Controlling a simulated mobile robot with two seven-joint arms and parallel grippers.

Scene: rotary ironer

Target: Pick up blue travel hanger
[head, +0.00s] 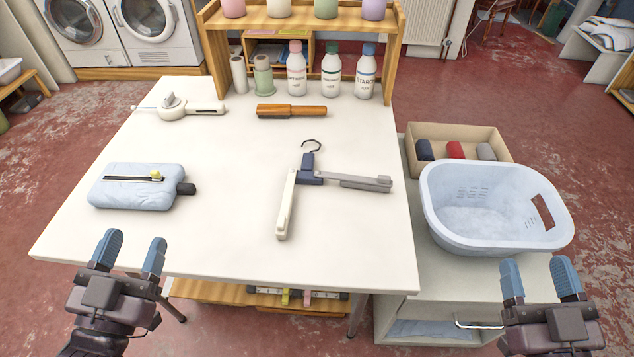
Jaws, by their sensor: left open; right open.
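The blue travel hanger (312,169) lies on the white table, right of its middle. It has a dark blue centre block, a dark hook pointing to the back, a cream arm reaching toward the front and a grey arm reaching right. My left gripper (132,256) is open and empty at the table's front left edge, well to the left of the hanger. My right gripper (541,281) is open and empty in front of the laundry basket, to the right of the hanger and apart from it.
A light blue pouch (135,188) lies at the table's left. A wooden brush (291,111) and a white tool (175,108) lie farther back. Several bottles (331,72) stand under a wooden shelf. A pale blue basket (495,205) and a cardboard box (487,135) stand right of the table (225,235).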

